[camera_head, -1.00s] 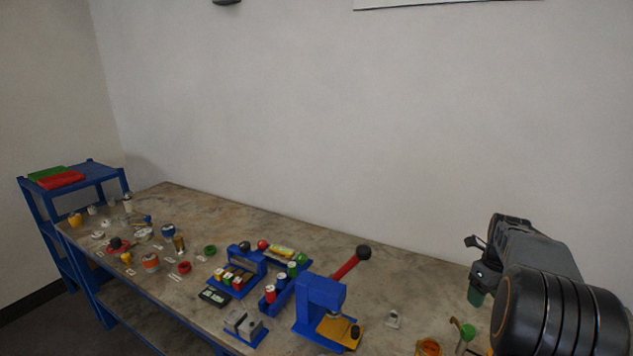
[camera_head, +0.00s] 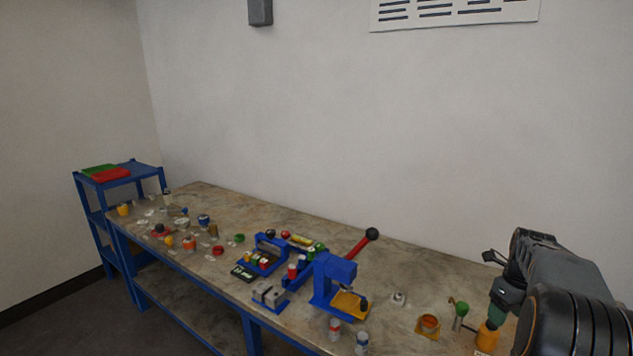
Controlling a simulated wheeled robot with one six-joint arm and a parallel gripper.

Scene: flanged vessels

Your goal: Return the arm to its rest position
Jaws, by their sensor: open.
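My arm comes in at the lower right of the head view, with its dark grey and black links in front of the bench's right end. My gripper (camera_head: 495,270) is at the left end of this arm, above the right part of the bench. Its dark jaws show small and partly, and they are open. A dark green part shows just below it, over an orange-yellow vessel (camera_head: 487,337); I cannot tell whether they touch.
The long bench (camera_head: 205,195) carries a blue press (camera_head: 335,282) with a red lever, blue racks, and several small vessels. An orange ring-shaped piece (camera_head: 428,325) and a green-topped piece (camera_head: 461,309) stand near my arm. A blue shelf (camera_head: 145,169) stands at the far left.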

